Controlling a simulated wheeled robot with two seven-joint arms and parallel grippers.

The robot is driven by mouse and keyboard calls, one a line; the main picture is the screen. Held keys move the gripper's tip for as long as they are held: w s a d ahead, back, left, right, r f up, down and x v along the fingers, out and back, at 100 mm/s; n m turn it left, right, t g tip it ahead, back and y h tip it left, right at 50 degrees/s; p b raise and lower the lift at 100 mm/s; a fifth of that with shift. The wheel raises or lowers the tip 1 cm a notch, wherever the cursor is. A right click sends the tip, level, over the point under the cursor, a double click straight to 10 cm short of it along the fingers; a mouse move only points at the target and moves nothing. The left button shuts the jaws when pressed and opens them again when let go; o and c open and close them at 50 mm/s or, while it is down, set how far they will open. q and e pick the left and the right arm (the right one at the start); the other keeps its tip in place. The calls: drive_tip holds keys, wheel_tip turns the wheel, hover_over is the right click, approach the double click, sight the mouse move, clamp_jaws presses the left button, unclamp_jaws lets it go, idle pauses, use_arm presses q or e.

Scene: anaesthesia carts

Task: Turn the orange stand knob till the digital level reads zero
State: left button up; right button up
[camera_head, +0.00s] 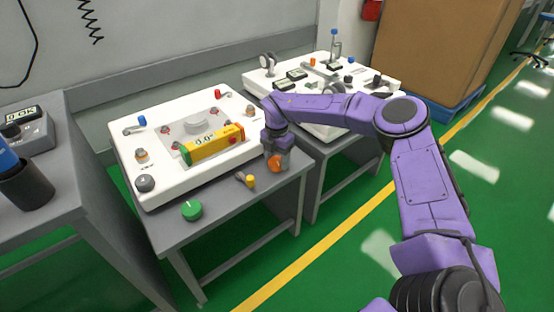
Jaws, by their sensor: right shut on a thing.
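The orange knob (275,161) is at the right front corner of the white stand (172,186). My right gripper (277,158) points down over it and is shut on it, hiding part of it. The yellow digital level (212,145) lies across the top of the stand, and its display appears to read 0.0°. My left gripper is not in view.
A green knob (191,210) and a small yellow-tipped part (249,181) are at the table's front. A second white panel (378,84) stands behind to the right. A dark cup (25,184) stands on the left bench. Green floor is open at the right.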

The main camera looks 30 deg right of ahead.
sight(277, 160)
idle(0.4)
drive_tip(key=o, duration=1.1)
drive_tip(key=shift+c, duration=0.2)
drive_tip(key=shift+r, duration=0.1)
wheel_tip(277, 160, up, 10)
drive_tip(key=p, duration=0.2)
drive_tip(key=shift+r, duration=0.25)
